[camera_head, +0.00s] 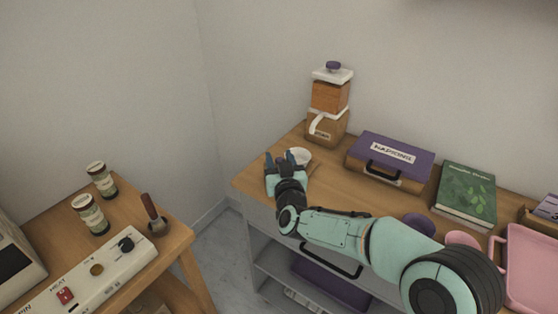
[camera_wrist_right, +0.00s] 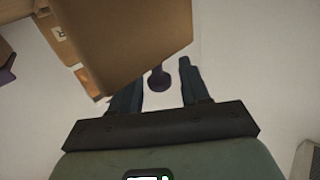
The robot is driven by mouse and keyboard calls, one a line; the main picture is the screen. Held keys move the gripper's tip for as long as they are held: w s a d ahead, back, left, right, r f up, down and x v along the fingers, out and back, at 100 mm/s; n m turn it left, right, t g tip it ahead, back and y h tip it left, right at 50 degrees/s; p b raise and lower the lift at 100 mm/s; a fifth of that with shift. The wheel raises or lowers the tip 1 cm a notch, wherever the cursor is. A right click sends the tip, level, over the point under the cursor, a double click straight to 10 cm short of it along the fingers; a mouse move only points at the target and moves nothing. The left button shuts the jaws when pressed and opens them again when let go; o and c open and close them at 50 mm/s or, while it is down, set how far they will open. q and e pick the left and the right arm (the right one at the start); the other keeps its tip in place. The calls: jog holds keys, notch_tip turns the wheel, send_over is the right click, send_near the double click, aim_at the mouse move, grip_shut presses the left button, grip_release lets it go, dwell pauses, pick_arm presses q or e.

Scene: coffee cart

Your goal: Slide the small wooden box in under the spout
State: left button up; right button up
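The wooden dispenser (camera_head: 331,96) stands at the back of the right-hand table, with a white lid and a purple knob on top. Its white curved spout (camera_head: 320,121) bends down at the front. A wooden block with a label (camera_head: 323,136) shows at its base; I cannot tell whether it is a separate small box. My left gripper is out of view.
A napkin box (camera_head: 390,157), a green book (camera_head: 466,195) and a pink tray (camera_head: 530,268) stand right of the dispenser. A large brown wooden thing (camera_wrist_right: 130,40) fills the top of the wrist view. A gap separates the left table (camera_head: 180,237), with jars and a machine.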

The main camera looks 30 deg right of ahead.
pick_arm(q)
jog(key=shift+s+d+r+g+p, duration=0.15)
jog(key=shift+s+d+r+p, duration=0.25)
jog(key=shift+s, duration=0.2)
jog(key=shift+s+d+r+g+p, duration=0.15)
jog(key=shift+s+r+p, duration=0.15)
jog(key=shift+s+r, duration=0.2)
pick_arm(e)
jog(key=v, duration=1.3)
jog(key=shift+s, duration=0.2)
jog(key=shift+a, duration=0.1)
jog(key=w+a+m+g+h+p, duration=0.2)
jog(key=a+m+g+h+p, duration=0.3)
jog(key=p, duration=0.3)
jog(key=shift+t+h, duration=0.5)
jog(key=shift+t, duration=0.1)
jog(key=x, duration=1.2)
jog(key=shift+w, duration=0.1)
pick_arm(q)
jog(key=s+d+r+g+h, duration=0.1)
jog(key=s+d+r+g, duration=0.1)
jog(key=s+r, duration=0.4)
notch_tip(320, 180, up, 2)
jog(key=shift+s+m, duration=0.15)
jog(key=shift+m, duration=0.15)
